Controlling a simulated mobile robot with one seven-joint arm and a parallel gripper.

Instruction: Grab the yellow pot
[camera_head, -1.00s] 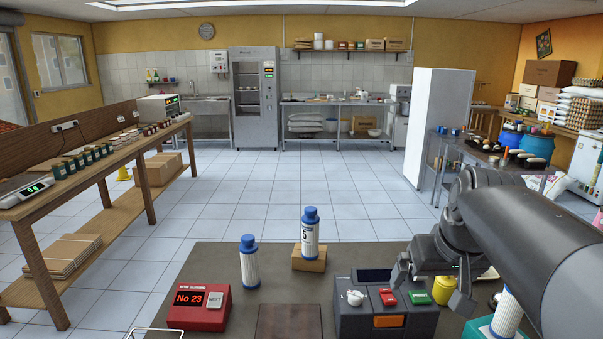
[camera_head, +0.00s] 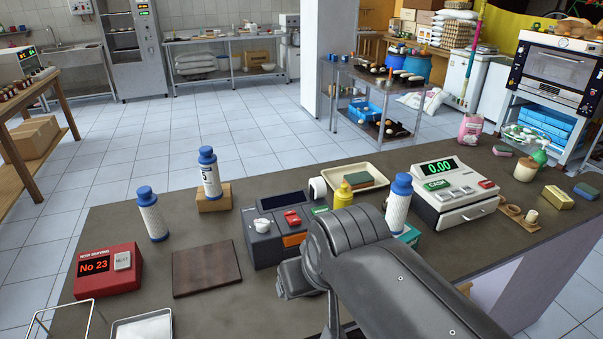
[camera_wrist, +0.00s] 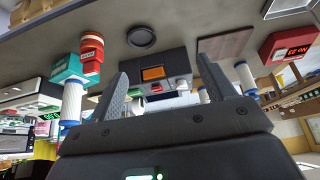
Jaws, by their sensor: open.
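The yellow pot (camera_head: 343,195) stands upright on the grey counter (camera_head: 120,222) in the head view, with a narrower top. I cannot make the pot out in the wrist view. My gripper (camera_wrist: 161,65) is open and empty in the wrist view, its fingers apart with the console seen between them. That view is upside down. In the head view my own arm hides the fingertips.
A blue-capped bottle (camera_head: 398,203) stands close right of the pot, by a teal box (camera_head: 409,236). The cash register (camera_head: 455,195) is farther right. A red number display (camera_head: 107,270) and brown board (camera_head: 206,268) lie left.

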